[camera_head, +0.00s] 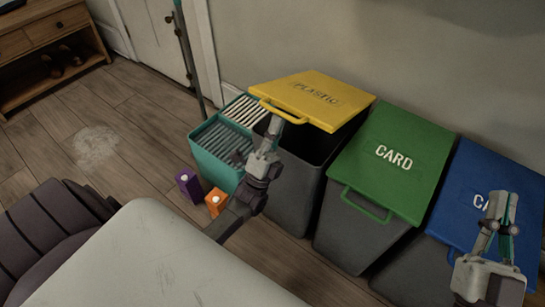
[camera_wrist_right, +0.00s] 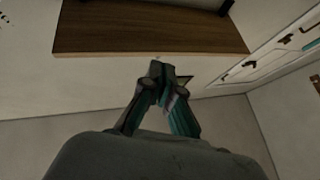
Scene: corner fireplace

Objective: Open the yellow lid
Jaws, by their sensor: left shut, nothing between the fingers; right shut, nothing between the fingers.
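The yellow lid (camera_head: 318,98), marked PLASTIC, is partly raised over its grey bin (camera_head: 292,190). A dark gap shows between the lid and the bin's rim. Its yellow handle (camera_head: 268,104) is at the front left edge. My left gripper (camera_head: 276,124) is shut and empty at the raised front edge, close to the handle; I cannot tell whether it touches. My right gripper (camera_head: 502,203) is shut and empty in front of the blue lid, and it also shows shut in the right wrist view (camera_wrist_right: 163,75).
A green CARD lid (camera_head: 390,160) and a blue lid (camera_head: 493,180) are closed on bins to the right. A teal crate (camera_head: 213,150) stands left of the yellow-lidded bin. Purple (camera_head: 188,185) and orange (camera_head: 216,201) cartons stand before it. The floor at left is clear.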

